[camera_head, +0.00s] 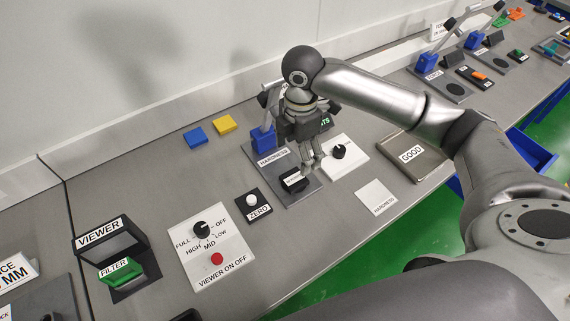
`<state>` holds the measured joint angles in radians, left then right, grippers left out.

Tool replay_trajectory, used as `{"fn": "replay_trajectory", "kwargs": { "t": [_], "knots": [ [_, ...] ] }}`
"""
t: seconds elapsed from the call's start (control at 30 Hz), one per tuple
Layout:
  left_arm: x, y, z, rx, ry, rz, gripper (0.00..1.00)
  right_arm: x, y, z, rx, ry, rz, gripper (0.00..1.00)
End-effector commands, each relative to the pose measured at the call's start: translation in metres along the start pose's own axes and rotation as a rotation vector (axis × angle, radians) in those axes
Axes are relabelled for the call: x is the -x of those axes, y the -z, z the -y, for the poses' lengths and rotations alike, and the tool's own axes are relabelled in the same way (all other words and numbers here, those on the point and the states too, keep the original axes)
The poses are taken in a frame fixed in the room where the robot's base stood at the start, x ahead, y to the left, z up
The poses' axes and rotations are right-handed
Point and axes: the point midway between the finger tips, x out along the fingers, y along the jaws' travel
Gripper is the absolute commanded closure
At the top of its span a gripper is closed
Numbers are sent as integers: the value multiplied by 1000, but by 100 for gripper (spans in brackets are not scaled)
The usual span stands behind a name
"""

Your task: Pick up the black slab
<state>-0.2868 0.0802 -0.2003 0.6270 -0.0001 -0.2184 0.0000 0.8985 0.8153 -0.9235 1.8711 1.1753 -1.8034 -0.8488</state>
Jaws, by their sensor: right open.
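A small black slab-like block (292,185) with a white label sits on the grey base plate of the hardness station (298,200). My right gripper (310,168) points down just above and behind this block. Its fingers are apart with nothing seen between them. I cannot tell whether a fingertip touches the block. Another dark, flat piece (186,315) is cut off by the bottom edge, so its full shape is hidden. My left gripper is not in view.
A blue press (263,138) stands behind the block. A white dial plate (344,157), a GOOD tray (412,157) and a HARDNESS card (377,197) lie to the right. The ZERO button (252,200) and viewer panel (210,247) are left. Yellow and blue slabs lie behind.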

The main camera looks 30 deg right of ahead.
Motion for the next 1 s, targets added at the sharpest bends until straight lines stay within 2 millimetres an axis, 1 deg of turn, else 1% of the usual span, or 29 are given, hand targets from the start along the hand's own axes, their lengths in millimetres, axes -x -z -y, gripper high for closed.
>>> {"fn": "replay_trajectory", "kwargs": {
  "t": [0.07, 0.17, 0.4, 0.53, 0.67, 0.8, 0.9, 1.0],
  "knots": [
    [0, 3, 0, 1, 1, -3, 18, 0, -1, 0, 1, 2, 1, 21],
    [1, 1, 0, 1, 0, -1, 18, -7, -1, 0, 0, 5, 2, 21],
    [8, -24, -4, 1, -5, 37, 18, -43, -1, 0, -1, 5, 1, 21],
    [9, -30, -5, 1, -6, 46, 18, -54, -1, 0, 1, 2, 1, 21],
    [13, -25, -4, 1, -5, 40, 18, -64, -3, -1, -1, 4, 2, 21],
    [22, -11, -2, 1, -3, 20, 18, -85, -8, -3, -1, 6, 2, 21],
    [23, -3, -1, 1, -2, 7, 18, -99, -8, -4, 0, 3, 1, 21],
    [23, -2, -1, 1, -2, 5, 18, -106, -8, -4, 2, 1, 2, 21]
  ]
}}
